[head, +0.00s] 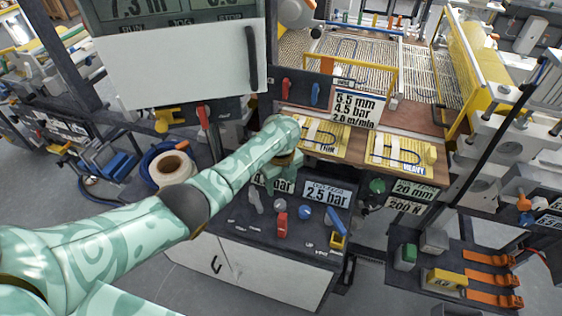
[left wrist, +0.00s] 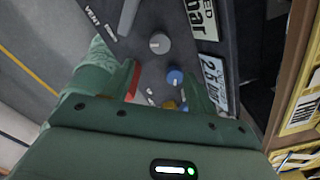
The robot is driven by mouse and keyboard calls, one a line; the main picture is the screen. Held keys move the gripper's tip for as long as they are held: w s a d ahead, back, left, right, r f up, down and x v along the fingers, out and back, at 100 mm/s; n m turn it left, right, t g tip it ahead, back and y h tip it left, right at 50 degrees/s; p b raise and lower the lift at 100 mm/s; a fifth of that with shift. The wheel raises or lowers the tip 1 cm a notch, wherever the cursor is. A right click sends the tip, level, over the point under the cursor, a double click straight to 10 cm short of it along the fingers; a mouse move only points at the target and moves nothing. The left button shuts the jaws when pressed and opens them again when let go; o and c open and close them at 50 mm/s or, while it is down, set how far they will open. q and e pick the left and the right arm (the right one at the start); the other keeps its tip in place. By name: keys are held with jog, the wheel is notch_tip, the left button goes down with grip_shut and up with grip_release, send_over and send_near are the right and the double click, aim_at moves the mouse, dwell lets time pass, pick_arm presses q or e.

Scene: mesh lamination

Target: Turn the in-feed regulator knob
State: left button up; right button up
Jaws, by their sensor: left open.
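My left gripper (head: 288,160) hangs over the dark control panel (head: 262,228), its jaws mostly hidden by the arm in the head view. In the left wrist view its fingers (left wrist: 162,84) are apart, with nothing gripped. A grey round knob (head: 280,205) and a blue round knob (head: 304,212) sit on the panel. The wrist view shows the grey knob (left wrist: 160,43) beyond the fingertips and the blue knob (left wrist: 175,77) between them in the picture. A 2.5 bar sign (head: 326,193) stands behind the blue knob. The in-feed label is not fully readable. My right gripper is out of view.
A red lever (head: 282,225), a grey lever (head: 255,201) and a blue lever (head: 335,221) share the panel close to the knobs. A partly covered bar sign (head: 270,184) stands behind the grey knob. Yellow plates (head: 400,153) lie on the bench above.

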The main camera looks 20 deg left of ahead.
pick_arm(q)
notch_tip(320, 180, up, 6)
jog(key=shift+f+p, duration=0.15)
jog(key=shift+p, duration=0.65)
